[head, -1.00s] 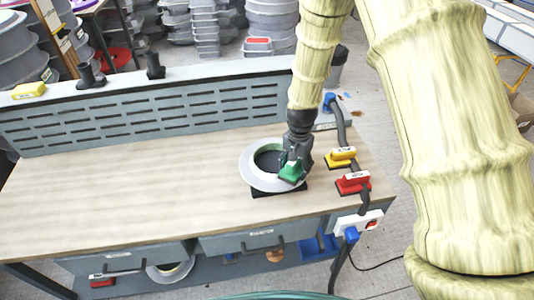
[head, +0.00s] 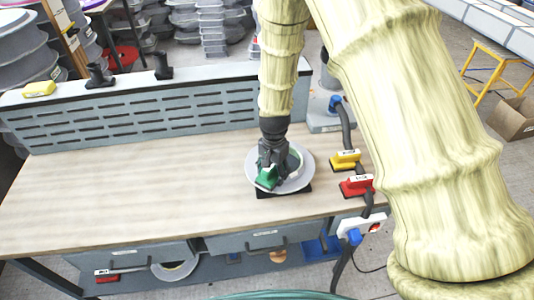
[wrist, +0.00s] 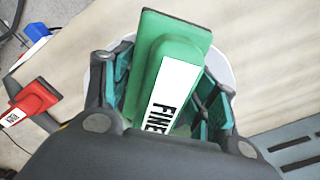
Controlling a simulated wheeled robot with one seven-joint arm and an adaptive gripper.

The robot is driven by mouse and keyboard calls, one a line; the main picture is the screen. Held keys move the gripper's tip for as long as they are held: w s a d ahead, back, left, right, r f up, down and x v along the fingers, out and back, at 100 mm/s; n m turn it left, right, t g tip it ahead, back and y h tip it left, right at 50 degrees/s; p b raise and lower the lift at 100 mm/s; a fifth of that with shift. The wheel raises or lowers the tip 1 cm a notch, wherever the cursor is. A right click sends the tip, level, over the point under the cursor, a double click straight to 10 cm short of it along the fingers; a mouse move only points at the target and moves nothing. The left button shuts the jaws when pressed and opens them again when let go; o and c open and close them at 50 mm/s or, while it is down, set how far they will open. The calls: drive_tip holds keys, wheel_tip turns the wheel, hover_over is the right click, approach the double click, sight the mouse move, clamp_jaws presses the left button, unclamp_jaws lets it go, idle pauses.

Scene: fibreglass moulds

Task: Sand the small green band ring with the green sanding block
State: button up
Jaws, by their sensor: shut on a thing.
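My gripper (head: 270,165) is shut on the green sanding block (head: 267,178). In the wrist view the block (wrist: 172,70) sits between both fingers, its white label reading "FINE". The ring (head: 308,172) is a pale grey ring with a green band on its inner wall, lying on a dark pad (head: 292,192) near the bench's front edge. The block is over the left front part of the ring's rim; I cannot tell if it touches. The gripper hides the ring's left and middle. In the wrist view a pale part of the ring (wrist: 222,62) shows behind the block.
A yellow block (head: 345,160) and a red block (head: 356,186) stand right of the ring, beside a grey hose (head: 345,125). A slotted back panel (head: 130,118) borders the bench (head: 130,190). The bench top left of the ring is clear.

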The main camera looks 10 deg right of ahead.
drive_tip(key=shift+a, duration=0.4)
drive_tip(key=shift+a+r+p, duration=0.1)
drive_tip(key=shift+r+p, duration=0.2)
drive_tip(key=shift+p, duration=0.15)
wheel_tip(320, 180, up, 2)
drive_tip(key=shift+w+r+p, duration=0.1)
drive_tip(key=shift+r+p, duration=0.05)
drive_tip(key=shift+p, duration=0.15)
wheel_tip(320, 180, up, 2)
drive_tip(key=shift+p, duration=0.5)
drive_tip(key=shift+r, duration=0.65)
drive_tip(key=shift+s+r, duration=0.2)
drive_tip(key=shift+r, duration=0.8)
